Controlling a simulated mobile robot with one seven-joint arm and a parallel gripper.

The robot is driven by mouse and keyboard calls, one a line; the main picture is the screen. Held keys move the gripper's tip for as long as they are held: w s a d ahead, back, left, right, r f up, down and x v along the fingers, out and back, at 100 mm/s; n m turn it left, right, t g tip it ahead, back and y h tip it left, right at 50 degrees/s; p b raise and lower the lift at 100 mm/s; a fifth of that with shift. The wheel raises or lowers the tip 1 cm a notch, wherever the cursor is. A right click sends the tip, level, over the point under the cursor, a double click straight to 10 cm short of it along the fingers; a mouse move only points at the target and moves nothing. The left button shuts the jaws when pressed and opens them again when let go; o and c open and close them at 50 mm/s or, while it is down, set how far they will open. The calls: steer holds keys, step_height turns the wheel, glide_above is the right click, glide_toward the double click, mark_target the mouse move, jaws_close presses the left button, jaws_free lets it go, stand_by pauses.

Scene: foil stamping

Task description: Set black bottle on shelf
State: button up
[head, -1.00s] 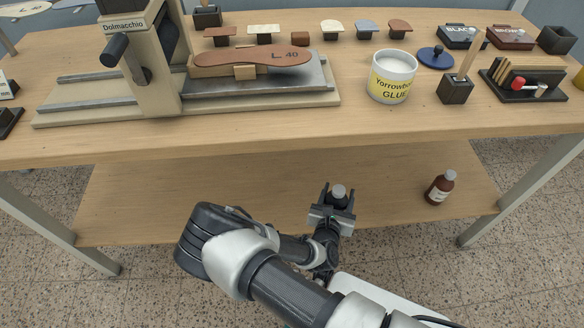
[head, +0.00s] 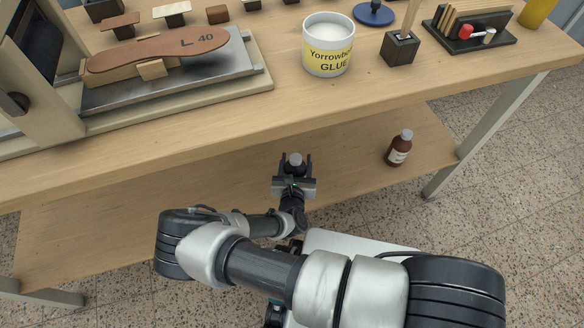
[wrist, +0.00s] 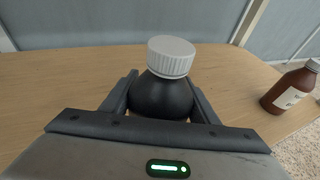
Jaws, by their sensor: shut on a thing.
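A black bottle (wrist: 160,97) with a white ribbed cap (wrist: 171,56) stands between the fingers of my gripper (wrist: 161,101) in the wrist view. My gripper (head: 294,168) is shut on it, and the bottle looks upright. In the head view, only the cap and a little of the bottle (head: 294,160) show between the fingers. The bottle is at the lower wooden shelf (head: 345,155) under the workbench. Its base is hidden, so I cannot tell whether it touches the shelf.
A brown bottle (head: 399,148) with a white cap stands on the shelf to the right, apart from my gripper. It also shows in the wrist view (wrist: 288,90). The bench top (head: 200,122) overhangs the shelf. A metal leg (head: 485,135) stands at the right. The shelf's left is clear.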

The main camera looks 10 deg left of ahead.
steer(key=shift+f+b, duration=0.75)
steer(key=shift+f, duration=1)
steer(key=shift+w+f, duration=0.1)
steer(key=shift+f, duration=0.05)
steer(key=o, duration=1.7)
steer(key=shift+f, duration=0.1)
steer(key=shift+c, duration=0.2)
steer(key=shift+r, duration=0.2)
steer(key=p+v, duration=0.3)
steer(key=v, duration=0.9)
